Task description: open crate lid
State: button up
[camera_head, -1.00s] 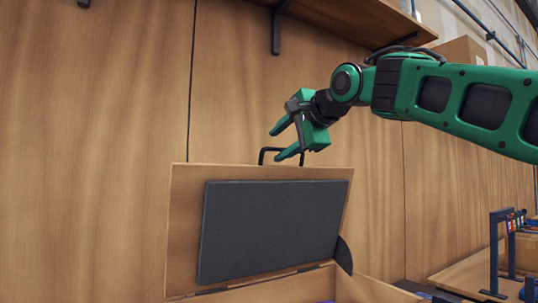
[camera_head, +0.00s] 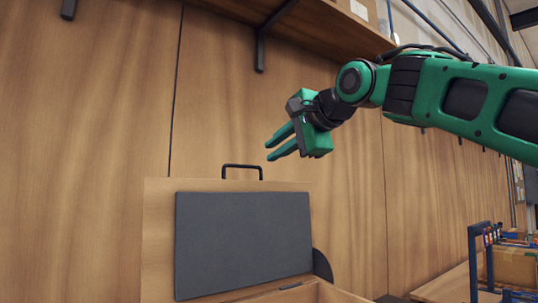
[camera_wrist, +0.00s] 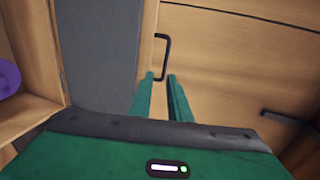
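The crate lid (camera_head: 157,235) stands raised, about upright, with a dark grey panel (camera_head: 245,240) on its inner face. A black handle (camera_head: 242,167) sits on its top edge. My gripper (camera_head: 272,146) is above and to the right of the handle, apart from it and empty. Its two green fingers are fairly close together, with a narrow gap between them. In the wrist view the handle (camera_wrist: 166,56) lies just beyond the fingertips (camera_wrist: 161,77). The crate (camera_head: 318,292) shows only its upper edge at the bottom in the head view.
A wooden wall (camera_head: 90,120) stands behind the lid, with a bracketed shelf (camera_head: 320,25) above. A blue frame (camera_head: 474,262) stands at the right. A purple round thing (camera_wrist: 8,78) shows inside the crate at left in the wrist view.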

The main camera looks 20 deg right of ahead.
jog(key=s+d, duration=0.2)
jog(key=s, duration=0.8)
jog(key=shift+f, duration=0.15)
dwell(0.8)
jog(key=shift+s, duration=0.1)
dwell(0.6)
